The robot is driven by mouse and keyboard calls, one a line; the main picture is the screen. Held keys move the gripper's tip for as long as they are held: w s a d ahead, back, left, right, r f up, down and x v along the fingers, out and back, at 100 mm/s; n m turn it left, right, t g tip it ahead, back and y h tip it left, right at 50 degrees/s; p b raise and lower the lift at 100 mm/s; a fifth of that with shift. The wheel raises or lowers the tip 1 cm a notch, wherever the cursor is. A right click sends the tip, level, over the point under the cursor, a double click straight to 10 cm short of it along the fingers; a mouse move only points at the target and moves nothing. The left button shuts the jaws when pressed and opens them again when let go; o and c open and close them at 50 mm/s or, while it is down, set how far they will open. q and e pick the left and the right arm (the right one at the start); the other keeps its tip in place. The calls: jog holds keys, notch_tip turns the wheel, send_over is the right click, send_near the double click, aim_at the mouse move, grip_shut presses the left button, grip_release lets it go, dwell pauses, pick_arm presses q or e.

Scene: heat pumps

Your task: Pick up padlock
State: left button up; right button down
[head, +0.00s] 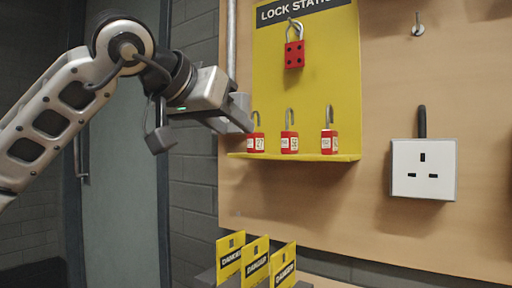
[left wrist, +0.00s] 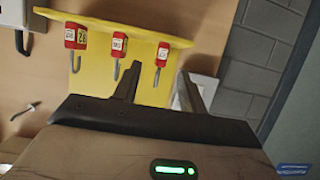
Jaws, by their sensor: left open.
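A yellow lock station board (head: 300,95) is on the wooden wall panel. Three red padlocks with open grey shackles stand upright on its shelf: left (head: 256,142), middle (head: 289,142) and right (head: 329,142). A red lockout hasp with black dots (head: 295,54) hangs on a hook above them. My left gripper (head: 203,130) is open and empty, left of the shelf near the left padlock. The left wrist view is upside down, with the three padlocks (left wrist: 119,45) beyond my open fingers (left wrist: 159,87). My right gripper is not in view.
A white socket box (head: 423,170) is on the panel right of the shelf, with a metal hook (head: 418,29) above it. Yellow danger tags (head: 256,262) stand in a rack below. A grey door (head: 118,180) and brick wall are at left.

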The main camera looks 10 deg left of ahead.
aim_at(250, 139)
pick_arm(q)
jog(key=x, duration=0.7)
jog(key=shift+w+b, duration=0.3)
jog(key=shift+w, duration=0.1)
grip_shut()
